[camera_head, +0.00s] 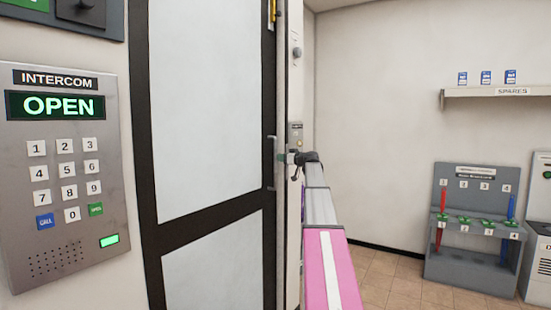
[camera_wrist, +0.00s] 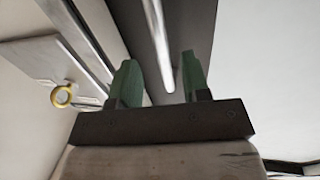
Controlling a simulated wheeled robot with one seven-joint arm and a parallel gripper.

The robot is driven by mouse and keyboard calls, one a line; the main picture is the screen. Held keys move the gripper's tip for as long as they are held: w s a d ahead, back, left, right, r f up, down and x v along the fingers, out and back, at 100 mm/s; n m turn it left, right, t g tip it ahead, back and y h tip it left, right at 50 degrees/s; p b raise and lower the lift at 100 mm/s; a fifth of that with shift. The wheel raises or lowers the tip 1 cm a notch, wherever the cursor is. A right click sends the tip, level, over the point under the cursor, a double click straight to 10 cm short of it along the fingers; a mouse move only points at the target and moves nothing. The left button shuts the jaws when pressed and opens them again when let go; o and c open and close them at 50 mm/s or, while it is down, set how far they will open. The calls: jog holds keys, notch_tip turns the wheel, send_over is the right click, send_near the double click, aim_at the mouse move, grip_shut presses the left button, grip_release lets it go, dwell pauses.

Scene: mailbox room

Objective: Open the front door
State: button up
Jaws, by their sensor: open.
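The front door (camera_head: 210,120) has a dark frame and two pale panels, and it looks shut. Its upright metal handle (camera_head: 271,162) is on the right side of the door. My gripper (camera_head: 285,158) is at the handle's height, just right of it. In the wrist view my gripper (camera_wrist: 158,75) has its two green fingers apart. The handle bar (camera_wrist: 158,45) shows between and beyond the fingers, and I see no finger closed on it. Whether the bar lies within the fingers' depth is hard to tell.
The intercom (camera_head: 62,170) left of the door reads OPEN in green. A metal plate (camera_head: 295,134) is on the wall right of the handle. A tool rack (camera_head: 470,262) stands right, under a shelf (camera_head: 490,92).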

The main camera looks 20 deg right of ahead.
jog(key=x, duration=0.6)
